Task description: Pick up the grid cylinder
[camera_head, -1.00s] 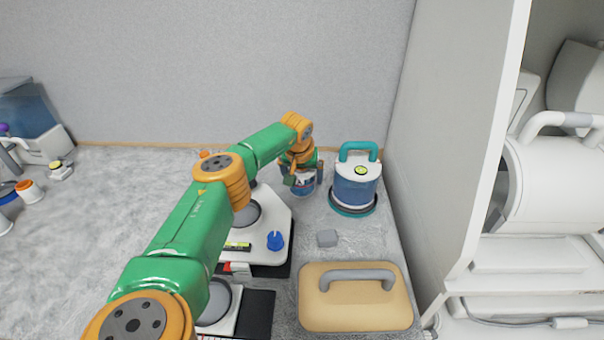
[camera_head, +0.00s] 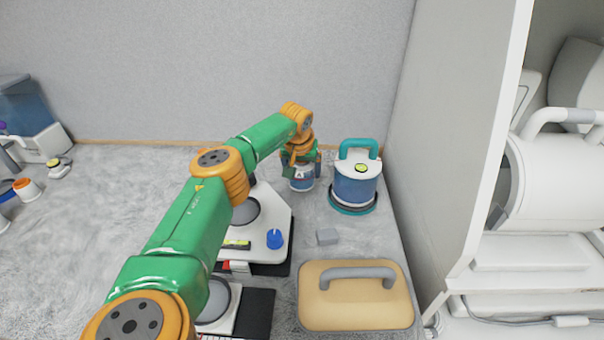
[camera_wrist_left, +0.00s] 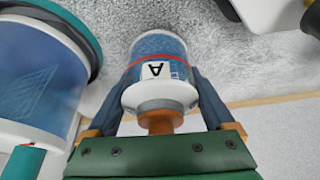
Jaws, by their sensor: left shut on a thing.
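My right gripper is in no view.
A large blue and white canister (camera_head: 356,187) with a teal handle stands close on the right. A grey wall (camera_head: 250,70) rises behind.

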